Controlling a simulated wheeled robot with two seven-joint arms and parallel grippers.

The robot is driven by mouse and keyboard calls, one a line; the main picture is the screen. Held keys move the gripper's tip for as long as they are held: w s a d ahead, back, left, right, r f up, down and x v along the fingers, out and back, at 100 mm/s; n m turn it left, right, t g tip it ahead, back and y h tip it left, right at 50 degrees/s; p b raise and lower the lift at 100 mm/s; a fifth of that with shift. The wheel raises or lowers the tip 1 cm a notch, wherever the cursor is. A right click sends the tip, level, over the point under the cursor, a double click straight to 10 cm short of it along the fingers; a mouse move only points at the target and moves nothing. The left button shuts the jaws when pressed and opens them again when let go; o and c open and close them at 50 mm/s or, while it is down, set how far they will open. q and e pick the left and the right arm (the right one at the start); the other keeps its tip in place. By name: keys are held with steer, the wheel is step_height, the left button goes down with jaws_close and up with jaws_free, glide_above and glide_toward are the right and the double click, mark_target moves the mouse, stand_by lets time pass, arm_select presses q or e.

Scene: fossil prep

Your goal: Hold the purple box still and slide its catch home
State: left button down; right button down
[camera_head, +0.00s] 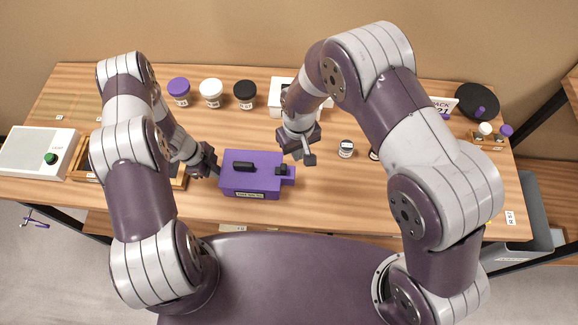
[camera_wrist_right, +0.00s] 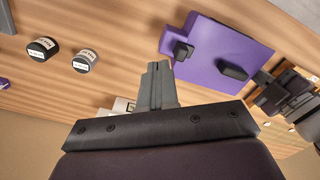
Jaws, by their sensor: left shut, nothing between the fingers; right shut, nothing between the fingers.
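The purple box (camera_head: 254,186) sits on the wooden table near its front edge, with a black handle (camera_head: 243,167) on top and a black catch (camera_head: 282,171) at its right end. In the right wrist view the box (camera_wrist_right: 215,50), its handle (camera_wrist_right: 233,72) and its catch (camera_wrist_right: 180,50) also show. My left gripper (camera_head: 215,174) is shut at the box's left side; whether it touches is hard to tell. It also shows at the right of the right wrist view (camera_wrist_right: 265,88). My right gripper (camera_head: 309,159) is shut and empty, above and right of the catch, apart from it.
Several jars stand at the back, among them a purple-lidded jar (camera_head: 179,92), a white one (camera_head: 211,93) and a black-lidded one (camera_head: 245,94). A small jar (camera_head: 346,149) stands right of my right gripper. A white device with a green knob (camera_head: 38,150) is at far left.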

steer(key=shift+r, duration=0.6)
arm_select(q)
steer(key=shift+a, duration=0.1)
